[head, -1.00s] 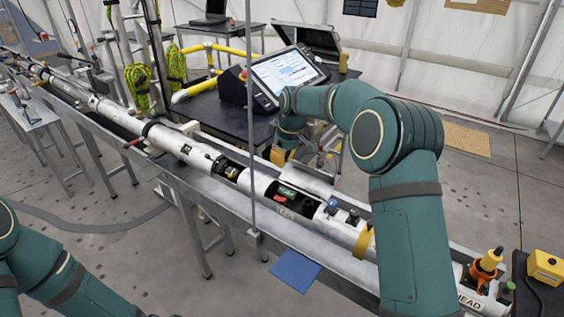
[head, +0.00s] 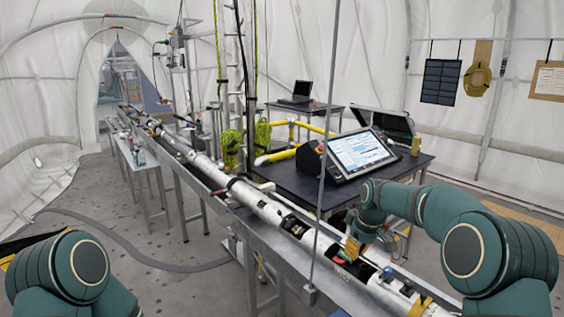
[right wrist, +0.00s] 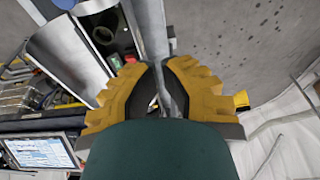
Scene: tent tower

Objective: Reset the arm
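My right arm comes in from the right in the head view, and its yellow-fingered gripper (head: 352,248) is by the opened section of the long white tube (head: 270,212). In the right wrist view the two yellow fingers (right wrist: 158,68) curve towards each other with a narrow gap. A grey strip shows in line with that gap; I cannot tell whether it is between the fingers or beyond them. The tube's open compartment (right wrist: 118,38) shows beyond the fingers. Of my left arm (head: 70,270) only dark green links show at the lower left; its gripper is out of view.
The tube lies along a metal trough stand (head: 300,285) crossing the floor. A thin upright pole (head: 325,150) stands in front of it. Behind is a dark table (head: 290,187) with a touchscreen console (head: 360,152).

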